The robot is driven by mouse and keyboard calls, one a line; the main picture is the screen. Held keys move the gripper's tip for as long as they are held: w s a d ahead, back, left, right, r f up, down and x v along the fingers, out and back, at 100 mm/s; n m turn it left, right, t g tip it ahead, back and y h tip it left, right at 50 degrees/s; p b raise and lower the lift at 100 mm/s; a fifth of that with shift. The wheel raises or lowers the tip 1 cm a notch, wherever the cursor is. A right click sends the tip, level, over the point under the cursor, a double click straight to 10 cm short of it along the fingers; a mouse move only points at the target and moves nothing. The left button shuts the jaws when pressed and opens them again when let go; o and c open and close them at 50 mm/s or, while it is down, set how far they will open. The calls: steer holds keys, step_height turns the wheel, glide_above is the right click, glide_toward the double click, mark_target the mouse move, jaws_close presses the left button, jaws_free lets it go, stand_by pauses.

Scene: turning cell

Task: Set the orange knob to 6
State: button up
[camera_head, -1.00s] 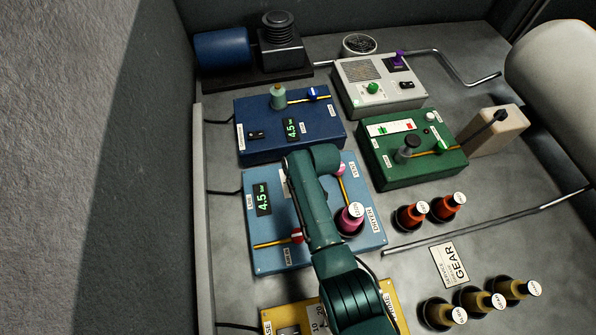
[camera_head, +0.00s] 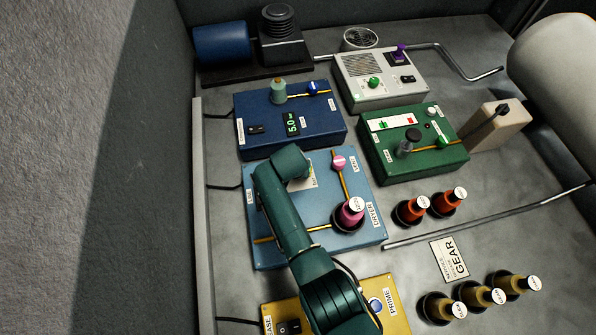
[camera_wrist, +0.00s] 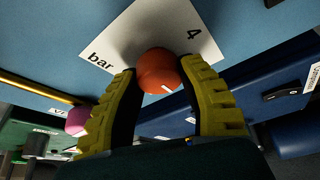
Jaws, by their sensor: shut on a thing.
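The orange knob (camera_wrist: 158,74) is a round knob with a short white mark on its near side, in the wrist view. It sits on a white scale plate (camera_wrist: 122,38) printed with "bar" and "4"; a 6 is not visible. The two yellow-padded fingers of my gripper (camera_wrist: 160,66) are shut on the knob, one on each side. In the head view, my arm covers the knob and the fingers. Only part of the plate (camera_head: 309,182) shows there, on the light blue box (camera_head: 324,206).
The light blue box also carries a pink knob (camera_head: 339,162) and a pink bottle (camera_head: 349,213). A dark blue box (camera_head: 262,108) with a display reading 5.0 stands behind it. A green box (camera_head: 392,168) is to the right, and a yellow box (camera_head: 399,311) is in front.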

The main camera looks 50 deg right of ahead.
steer(key=m+b, duration=0.1)
steer(key=f+m+g+b, duration=0.1)
steer(key=m, duration=0.1)
steer(key=shift+s+b, duration=0.1)
steer(key=shift+b, duration=0.2)
steer(key=shift+r+m+g+h+b, duration=0.1)
steer(key=shift+m+g+h+b, duration=0.2)
steer(key=shift+m+g+b, duration=0.75)
steer(key=shift+r+m+t, duration=0.1)
steer(key=shift+m+t, duration=0.25)
steer(key=o, duration=1.2)
steer(key=shift+r, duration=0.1)
steer(key=shift+r, duration=0.2)
steer(key=v, duration=1.1)
steer(key=shift+a+r, duration=0.25)
steer(key=shift+r, duration=0.1)
